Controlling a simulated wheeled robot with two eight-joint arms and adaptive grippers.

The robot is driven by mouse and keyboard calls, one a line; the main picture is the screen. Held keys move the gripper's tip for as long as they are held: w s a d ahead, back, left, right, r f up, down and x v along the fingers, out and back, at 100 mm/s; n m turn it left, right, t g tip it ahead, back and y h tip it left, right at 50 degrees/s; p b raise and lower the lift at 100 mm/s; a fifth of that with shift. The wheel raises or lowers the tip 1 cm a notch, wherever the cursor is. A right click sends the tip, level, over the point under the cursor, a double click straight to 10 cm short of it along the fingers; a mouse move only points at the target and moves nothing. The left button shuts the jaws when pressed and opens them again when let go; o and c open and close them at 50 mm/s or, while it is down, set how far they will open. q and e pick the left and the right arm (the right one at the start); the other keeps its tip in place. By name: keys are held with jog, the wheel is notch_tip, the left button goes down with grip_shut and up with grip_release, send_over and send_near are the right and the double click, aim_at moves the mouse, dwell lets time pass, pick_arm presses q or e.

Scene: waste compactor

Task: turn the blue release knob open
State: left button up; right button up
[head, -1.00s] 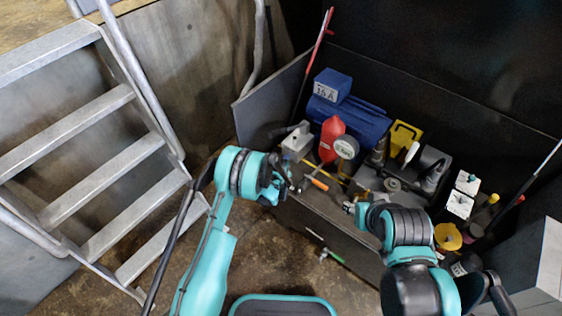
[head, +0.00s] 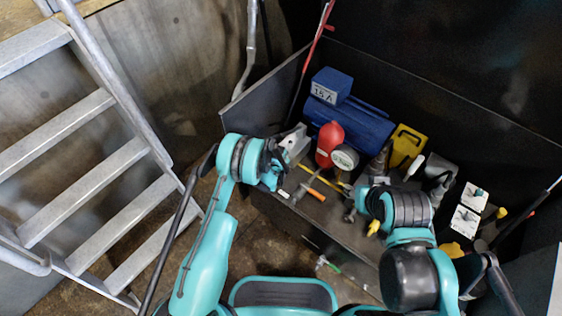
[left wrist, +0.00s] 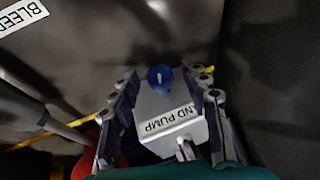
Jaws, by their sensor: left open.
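A small blue knob (left wrist: 160,78) sits at the far end of a pale block labelled "…ND PUMP" (left wrist: 170,125) in the left wrist view. My left gripper (left wrist: 165,84) is open, with one finger on each side of the block and knob. I cannot tell whether the fingers touch them. In the head view the pale block (head: 297,139) is just beyond my left gripper (head: 276,178), and the knob is not visible there. My right gripper (head: 350,213) is over the bench to the right; its jaws are too small to read.
A red bottle (head: 329,143), a round gauge (head: 345,158) and a blue motor (head: 349,121) crowd the bench behind. An orange-handled tool (head: 312,190) lies at the front. Metal stairs (head: 90,190) stand at left. A "BLEED…" label (left wrist: 22,14) shows in the wrist view.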

pick_arm(q)
jog(key=shift+r, duration=0.1)
grip_shut()
jog(key=shift+s+d+t+y, duration=0.2)
jog(key=shift+d+t+y, duration=0.05)
jog(key=shift+t+y, duration=0.35)
jog(key=shift+m+t+y, duration=0.4)
jog(key=shift+t+y, duration=0.3)
jog(key=shift+y, duration=0.2)
grip_release()
jog(key=shift+f, duration=0.2)
jog(key=shift+r, duration=0.1)
jog(key=v, duration=1.2)
